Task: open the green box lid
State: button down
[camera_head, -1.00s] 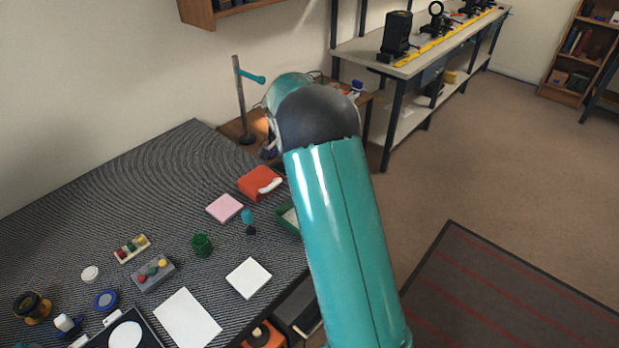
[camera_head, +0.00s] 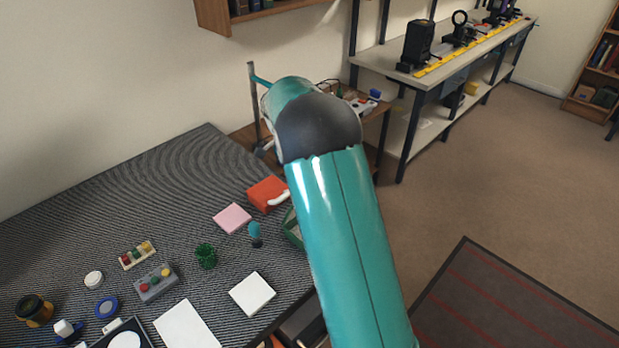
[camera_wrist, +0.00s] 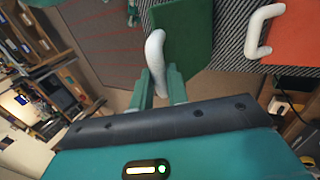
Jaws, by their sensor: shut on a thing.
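The green box (camera_head: 291,229) is at the right edge of the table, mostly hidden behind my teal arm. A paler area shows inside its rim. In the wrist view its green lid (camera_wrist: 186,38) shows with a thick white handle (camera_wrist: 155,50). My gripper (camera_wrist: 160,86) is shut on this handle, with a finger on each side. My gripper is hidden in the head view. How far the lid is tilted is hard to tell.
A red box (camera_head: 264,193) with a white handle stands beside the green box; it also shows in the wrist view (camera_wrist: 292,38). A pink block (camera_head: 232,218), a white square (camera_head: 252,293) and a green cup (camera_head: 206,256) are nearby.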

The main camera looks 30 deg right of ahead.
jog(key=w+a+f+g, duration=0.1)
jog(key=w+a, duration=0.1)
jog(key=w, duration=0.5)
jog(key=shift+a, duration=0.4)
dwell(0.4)
jog(key=c, duration=1.4)
grip_release()
jog(key=shift+o, duration=0.2)
jog(key=shift+d+r, duration=0.1)
